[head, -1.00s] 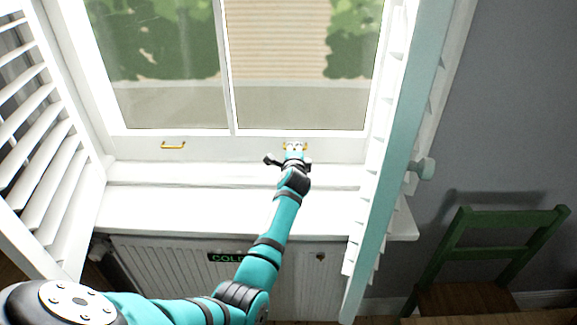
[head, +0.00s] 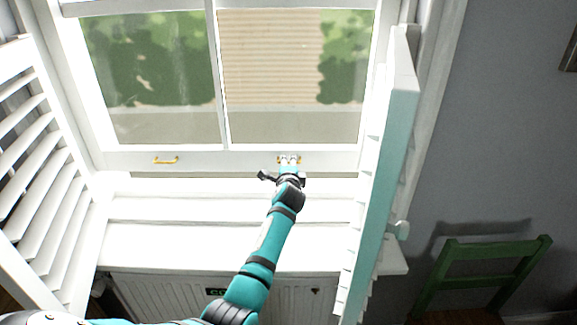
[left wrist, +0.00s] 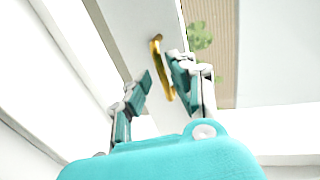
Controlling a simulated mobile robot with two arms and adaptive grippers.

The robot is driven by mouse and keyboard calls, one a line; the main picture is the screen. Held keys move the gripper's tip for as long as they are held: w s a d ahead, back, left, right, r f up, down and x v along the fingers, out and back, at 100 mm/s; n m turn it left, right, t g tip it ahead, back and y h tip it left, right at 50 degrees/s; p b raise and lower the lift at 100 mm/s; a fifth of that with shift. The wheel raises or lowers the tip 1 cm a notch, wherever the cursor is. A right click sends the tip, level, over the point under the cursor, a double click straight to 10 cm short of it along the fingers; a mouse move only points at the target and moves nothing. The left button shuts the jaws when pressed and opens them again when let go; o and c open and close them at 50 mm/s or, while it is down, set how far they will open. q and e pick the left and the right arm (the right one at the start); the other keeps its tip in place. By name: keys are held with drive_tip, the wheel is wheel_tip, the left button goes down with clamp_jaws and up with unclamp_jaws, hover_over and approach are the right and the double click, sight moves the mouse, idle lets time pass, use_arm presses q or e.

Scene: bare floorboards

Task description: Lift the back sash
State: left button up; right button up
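The white window sash (head: 221,161) has a wide bottom rail with two brass handles. The left handle (head: 166,160) is free. My left gripper (head: 288,163) is at the right handle, which it partly hides in the head view. In the left wrist view that right handle (left wrist: 157,55) runs between my two fingers (left wrist: 160,85). The fingers stand apart, with the handle close to the right-hand finger and a gap on the other side. A thin dark strip shows under the rail, above the sill. My right gripper is not in view.
White louvred shutters stand folded open at the left (head: 45,200) and right (head: 372,190) of the window. The white sill (head: 200,240) is bare. Below it is a radiator (head: 180,293). A green chair (head: 490,250) stands at the right by the grey wall.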

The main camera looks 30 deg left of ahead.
use_arm(q)
drive_tip(key=shift+o, duration=0.4)
drive_tip(key=shift+f, duration=0.1)
drive_tip(key=v, duration=1.2)
